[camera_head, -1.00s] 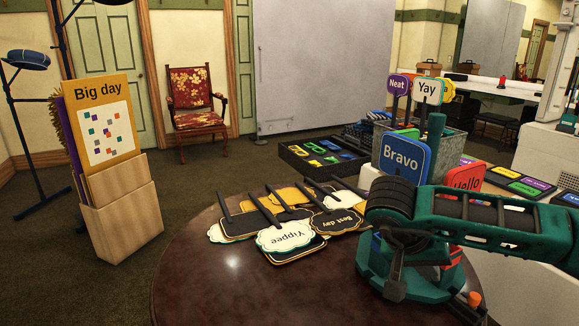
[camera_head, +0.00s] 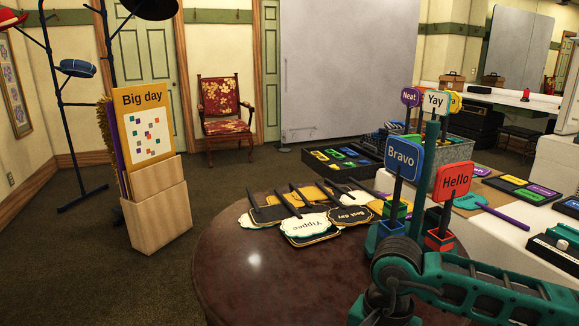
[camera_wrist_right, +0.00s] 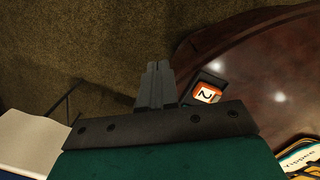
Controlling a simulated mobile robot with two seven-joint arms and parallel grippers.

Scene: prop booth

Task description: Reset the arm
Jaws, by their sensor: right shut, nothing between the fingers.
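My right arm (camera_head: 480,290) reaches in at the lower right of the head view, bent low over the near right edge of the round dark table (camera_head: 255,285). Its gripper does not show there. In the right wrist view my right gripper (camera_wrist_right: 156,68) is shut and empty, its fingers together. Beyond the fingers are dark carpet and the table's edge. My left gripper is in neither view.
A teal stand holds the Bravo sign (camera_head: 403,158) and the Hello sign (camera_head: 455,181) close behind my arm. Several paddle signs, with Yippee (camera_head: 307,224) in front, lie on the table. The table's front left is clear. A Big day display (camera_head: 155,170) stands on the floor at left.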

